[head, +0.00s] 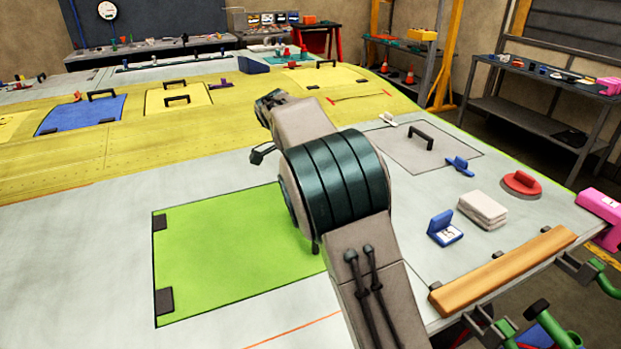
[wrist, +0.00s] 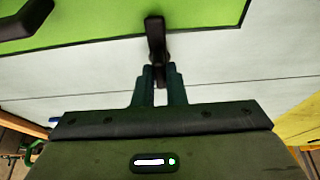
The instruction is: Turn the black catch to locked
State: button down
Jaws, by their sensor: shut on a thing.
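The black catch (wrist: 155,38) shows in the wrist view, at the edge of the bright green panel (wrist: 100,20). Its upper end lies over the green and its long part runs down towards my fingers. My gripper (wrist: 160,72) is shut on the near end of the catch, with a narrow pale gap visible between the fingers farther back. In the head view the green panel (head: 220,260) lies left of my arm. My arm hides the panel's right part, the catch and my fingertips there.
A dark handle (wrist: 27,18) stands on the panel left of the catch in the wrist view. In the head view, a blue block (head: 445,230), white pads (head: 482,210), a red knob (head: 521,184) and a wooden bar (head: 503,270) lie right of my arm.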

jog(key=shift+r, duration=0.1)
jog(key=c, duration=1.5)
grip_release()
jog(key=v, duration=1.3)
jog(key=shift+s+a+r, duration=0.1)
jog(key=shift+a+r, duration=0.2)
